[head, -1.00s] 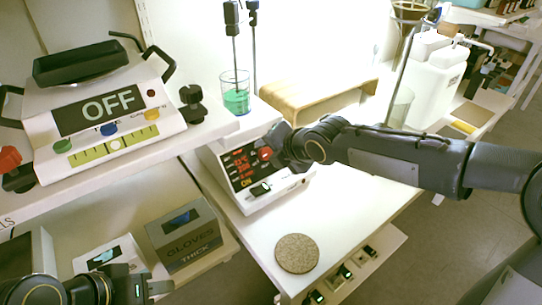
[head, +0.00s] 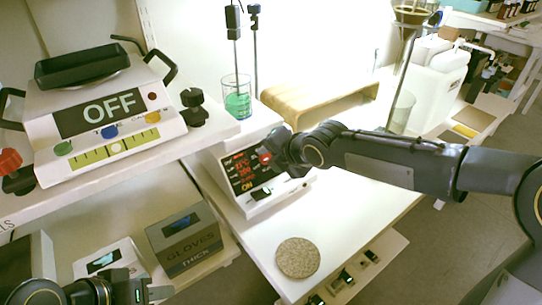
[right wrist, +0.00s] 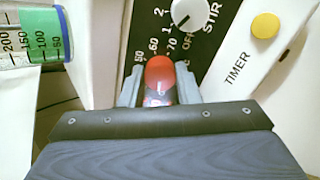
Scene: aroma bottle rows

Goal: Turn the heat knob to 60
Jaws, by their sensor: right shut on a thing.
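The red heat knob (right wrist: 160,80) sits on the dark panel of the white stirrer unit (head: 297,194). In the right wrist view, printed numbers including 60 and 70 run around it. A pale mark shows on the knob's near part, but I cannot tell which number it is set to. My right gripper (right wrist: 158,92) is shut on the knob, one finger on each side. In the head view, my right gripper (head: 274,157) covers part of the panel, whose red digits are too small to read surely. My left gripper (head: 150,292) is low at the left, partly cut off.
A white STIR knob (right wrist: 190,12) and a yellow TIMER button (right wrist: 265,26) are close to the heat knob. A beaker of green liquid (head: 238,104) stands on the unit. A round cork mat (head: 297,258) lies in front, with clear table around it.

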